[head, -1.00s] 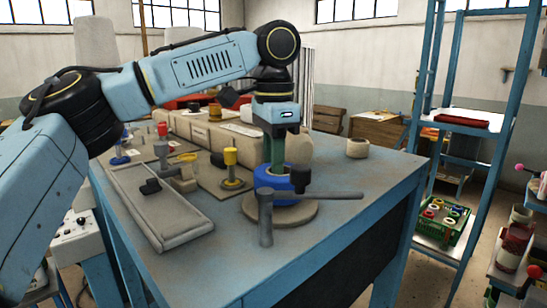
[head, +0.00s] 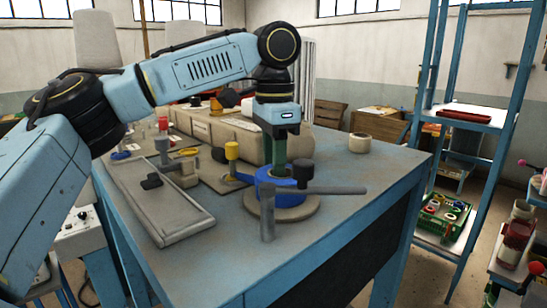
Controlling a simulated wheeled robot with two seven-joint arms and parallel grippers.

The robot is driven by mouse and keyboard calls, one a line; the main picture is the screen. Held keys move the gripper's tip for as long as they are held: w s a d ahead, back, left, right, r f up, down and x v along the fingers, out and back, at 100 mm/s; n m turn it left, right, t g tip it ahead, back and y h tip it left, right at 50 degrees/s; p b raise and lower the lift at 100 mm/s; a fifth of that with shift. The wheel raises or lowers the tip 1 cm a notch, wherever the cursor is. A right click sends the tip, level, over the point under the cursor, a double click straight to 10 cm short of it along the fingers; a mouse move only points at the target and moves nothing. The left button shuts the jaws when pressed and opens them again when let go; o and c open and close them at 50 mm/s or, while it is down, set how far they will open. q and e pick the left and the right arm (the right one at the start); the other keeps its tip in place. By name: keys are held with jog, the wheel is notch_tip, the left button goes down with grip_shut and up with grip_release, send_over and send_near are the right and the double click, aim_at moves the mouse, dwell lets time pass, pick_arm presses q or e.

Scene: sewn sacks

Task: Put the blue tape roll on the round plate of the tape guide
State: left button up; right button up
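The blue tape roll (head: 284,198) sits low at the round plate (head: 302,211) of the tape guide. A grey post with a level bar (head: 325,189) stands in front and hides part of the roll. A short blue strip (head: 240,178) shows left of the roll, near a yellow-capped post (head: 232,152). My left gripper (head: 290,172) points down over the roll, with its fingertips at the roll's top. The overlap hides whether the fingers grip it. My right gripper is not in view.
A long grey tray (head: 170,215) lies at the table's left. A pale roll (head: 360,143) stands at the back right corner. Pale bags (head: 245,135) line the back. The table's front right (head: 345,235) is clear. A blue shelf rack stands at right.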

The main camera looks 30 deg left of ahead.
pick_arm(q)
jog(key=shift+s+d+f, duration=0.1)
jog(key=shift+d, duration=0.05)
notch_tip(320, 180, up, 13)
jog(key=shift+r, duration=0.2)
dwell(0.3)
jog(key=shift+d, duration=0.1)
dwell(1.1)
